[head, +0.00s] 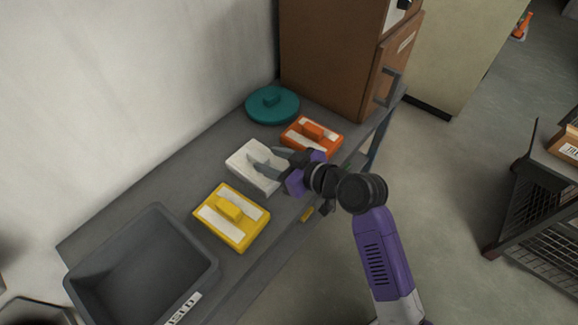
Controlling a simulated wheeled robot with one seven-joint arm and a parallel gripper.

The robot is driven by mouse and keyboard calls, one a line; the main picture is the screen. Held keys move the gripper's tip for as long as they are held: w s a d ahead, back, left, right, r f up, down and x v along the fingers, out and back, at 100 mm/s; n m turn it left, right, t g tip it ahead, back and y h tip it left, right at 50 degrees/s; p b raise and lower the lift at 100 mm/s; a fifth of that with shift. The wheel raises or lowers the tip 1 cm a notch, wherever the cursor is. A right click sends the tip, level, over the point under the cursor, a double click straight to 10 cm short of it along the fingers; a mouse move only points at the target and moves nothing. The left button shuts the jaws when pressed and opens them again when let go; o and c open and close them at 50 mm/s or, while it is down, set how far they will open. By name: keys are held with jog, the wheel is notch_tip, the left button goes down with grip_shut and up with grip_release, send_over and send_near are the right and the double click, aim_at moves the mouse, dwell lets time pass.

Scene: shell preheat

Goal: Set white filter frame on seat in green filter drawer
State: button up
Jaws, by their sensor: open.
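A white filter frame (243,161) lies flat on the grey bench, between a yellow one and an orange one. My gripper (256,162) is over the white frame with its dark fingers spread apart. It hides part of the frame's middle and right side. I cannot tell whether the fingers touch the frame. No green filter drawer can be made out. A small green bit (348,167) shows at the bench's front edge beside my arm, too small to identify.
A yellow frame (250,238) and an orange frame (330,145) flank the white one. A teal round lid (288,108) lies behind. A grey bin (88,270) stands at the bench's near left, and a brown cabinet (325,60) at its far end. A wire rack (535,235) is at right.

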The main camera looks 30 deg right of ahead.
jog(key=v, duration=0.6)
jog(key=shift+s+r+b, duration=0.2)
jog(key=shift+s+b, duration=0.15)
jog(key=shift+b, duration=0.1)
jog(key=shift+d+f, duration=0.1)
jog(key=s+a+f+m+h, duration=0.1)
jog(key=s+f+m+h, duration=0.15)
jog(key=s, duration=0.55)
jog(key=s+a+f+m+h, duration=0.15)
jog(key=s+f, duration=0.25)
jog(key=s, duration=0.5)
jog(key=s+r+t, duration=0.2)
jog(key=s+r, duration=0.5)
jog(key=s, duration=0.6)
jog(key=shift+a+r, duration=0.3)
jog(key=shift+o, duration=0.4)
jog(key=shift+s+r, duration=0.3)
jog(key=shift+r, duration=0.05)
